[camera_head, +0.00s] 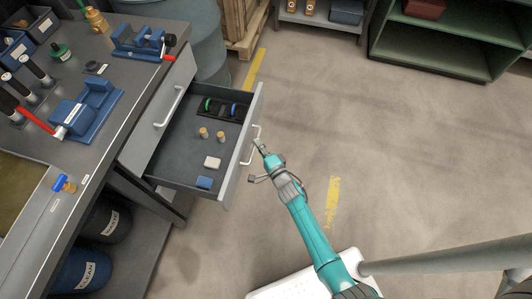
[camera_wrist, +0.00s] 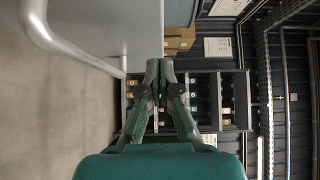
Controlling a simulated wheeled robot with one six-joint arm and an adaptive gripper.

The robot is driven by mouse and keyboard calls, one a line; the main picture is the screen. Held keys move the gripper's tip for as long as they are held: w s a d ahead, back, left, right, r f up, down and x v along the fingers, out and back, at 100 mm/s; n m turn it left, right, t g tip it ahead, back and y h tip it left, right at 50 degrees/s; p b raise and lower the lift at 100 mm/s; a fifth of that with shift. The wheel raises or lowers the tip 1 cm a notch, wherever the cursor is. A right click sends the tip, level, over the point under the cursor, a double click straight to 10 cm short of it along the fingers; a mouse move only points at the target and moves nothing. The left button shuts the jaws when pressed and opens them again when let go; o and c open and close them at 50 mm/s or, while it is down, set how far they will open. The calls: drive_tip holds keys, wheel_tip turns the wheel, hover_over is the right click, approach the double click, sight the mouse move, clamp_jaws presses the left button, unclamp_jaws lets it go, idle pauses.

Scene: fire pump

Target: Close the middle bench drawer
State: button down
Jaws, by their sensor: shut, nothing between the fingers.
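The open bench drawer (camera_head: 240,165) is pulled well out from the workbench. Its grey front panel carries a silver bar handle (camera_head: 254,143). My gripper (camera_head: 261,146) is shut and empty, close to the outer side of this front, beside the handle. In the wrist view the shut fingertips (camera_wrist: 160,66) point at the grey front panel (camera_wrist: 140,30), near its edge. The silver handle (camera_wrist: 65,50) is to their left, outside the fingers. I cannot tell whether the fingertips touch the panel.
The drawer holds a black tray (camera_head: 219,108), small tan cylinders and two small blocks. A drawer front with a handle (camera_head: 167,106) is flush in the bench (camera_head: 112,100). Blue vises stand on top. The floor (camera_head: 400,150) right of the drawer is clear; a green shelf (camera_head: 440,40) stands behind.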

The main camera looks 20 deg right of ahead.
sight(245, 136)
drive_tip(key=shift+w+a, duration=0.45)
drive_tip(key=shift+a, duration=0.3)
drive_tip(key=shift+w+a, duration=0.4)
drive_tip(key=shift+a, duration=0.3)
